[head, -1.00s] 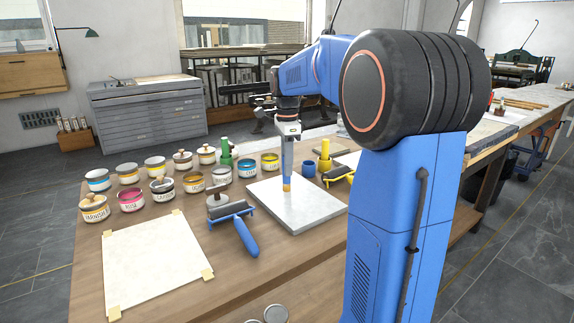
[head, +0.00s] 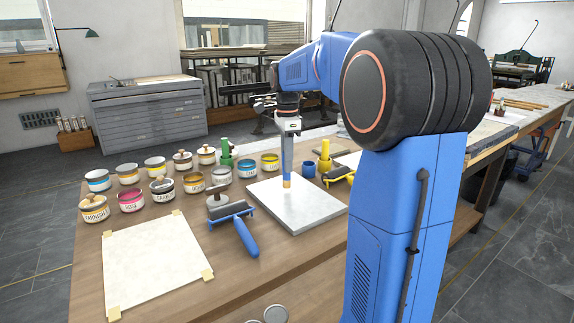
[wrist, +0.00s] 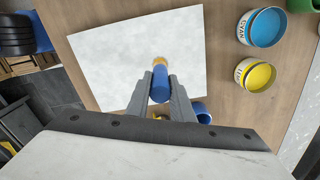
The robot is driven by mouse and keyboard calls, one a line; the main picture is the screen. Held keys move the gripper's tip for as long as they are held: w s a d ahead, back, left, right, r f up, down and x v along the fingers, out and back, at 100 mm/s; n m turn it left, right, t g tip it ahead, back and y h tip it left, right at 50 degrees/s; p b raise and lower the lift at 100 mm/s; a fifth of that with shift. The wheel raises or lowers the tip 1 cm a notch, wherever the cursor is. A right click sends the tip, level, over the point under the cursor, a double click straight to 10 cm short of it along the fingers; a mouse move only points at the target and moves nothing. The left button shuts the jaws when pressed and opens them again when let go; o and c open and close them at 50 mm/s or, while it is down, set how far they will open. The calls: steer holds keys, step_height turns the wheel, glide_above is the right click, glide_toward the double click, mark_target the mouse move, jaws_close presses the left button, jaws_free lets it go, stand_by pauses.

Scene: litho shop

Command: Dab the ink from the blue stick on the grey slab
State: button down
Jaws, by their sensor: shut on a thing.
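My gripper (head: 287,135) is shut on the blue stick (head: 287,160) and holds it upright, tip down. The stick also shows between the fingers in the wrist view (wrist: 160,85). Its tip is tan. The grey slab (head: 310,212) lies flat on the table, and it fills the upper middle of the wrist view (wrist: 115,60). The tip is over the back part of the slab; I cannot tell for sure whether there is a gap. I see no clear ink mark on the visible slab face.
A small blue cup (head: 308,169) and a yellow stick in its holder (head: 325,160) stand behind the slab. A green stick (head: 226,152) and several ink tins are left of it. A blue-handled roller (head: 246,236) lies left of the slab, near a taped paper sheet (head: 155,262).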

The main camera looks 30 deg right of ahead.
steer(key=shift+r, duration=2.75)
